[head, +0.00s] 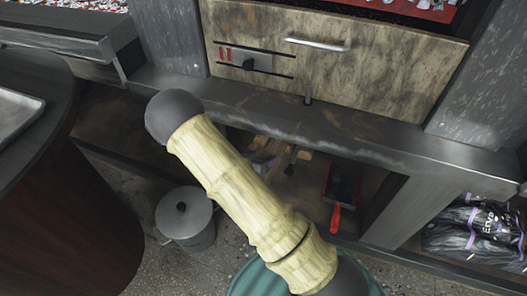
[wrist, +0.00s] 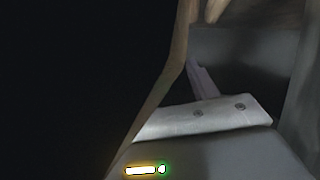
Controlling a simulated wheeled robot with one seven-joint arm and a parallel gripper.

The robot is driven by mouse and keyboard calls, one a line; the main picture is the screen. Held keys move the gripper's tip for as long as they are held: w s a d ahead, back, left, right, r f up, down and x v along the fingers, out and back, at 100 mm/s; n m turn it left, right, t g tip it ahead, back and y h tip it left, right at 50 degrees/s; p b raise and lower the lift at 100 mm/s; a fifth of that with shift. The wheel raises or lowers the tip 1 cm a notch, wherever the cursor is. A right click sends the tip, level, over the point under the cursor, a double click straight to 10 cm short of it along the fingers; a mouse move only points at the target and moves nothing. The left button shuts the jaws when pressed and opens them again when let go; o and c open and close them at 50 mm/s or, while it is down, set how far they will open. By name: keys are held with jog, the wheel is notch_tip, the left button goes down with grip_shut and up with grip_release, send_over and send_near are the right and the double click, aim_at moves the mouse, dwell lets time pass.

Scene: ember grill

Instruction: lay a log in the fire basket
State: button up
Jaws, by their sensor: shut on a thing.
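In the wrist view my gripper (wrist: 203,82) shows as a grey finger and a pale plate with two screws. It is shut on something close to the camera. A brown edge (wrist: 166,100) borders a large dark area there; I take it for the log, but its full shape and ends are hidden. The head view does not show my gripper or the held thing. I cannot make out the fire basket in either view.
A metal ledge (head: 400,140) runs below the panel, over an open shelf with a red-handled tool (head: 336,215). A lidded metal pot (head: 186,218) stands on the floor. A black bag (head: 480,228) lies at right. A dark round table (head: 60,200) stands at left.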

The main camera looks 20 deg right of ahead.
jog(key=s+r+p, duration=0.1)
jog(key=r, duration=0.2)
jog(key=s+r+p, duration=0.1)
jog(key=s+r, duration=0.1)
jog(key=s+a+r+p, duration=0.1)
jog(key=s+r, duration=0.1)
jog(key=r, duration=0.1)
jog(key=shift+r+p, duration=0.3)
jog(key=shift+p, duration=0.1)
jog(key=shift+s, duration=0.15)
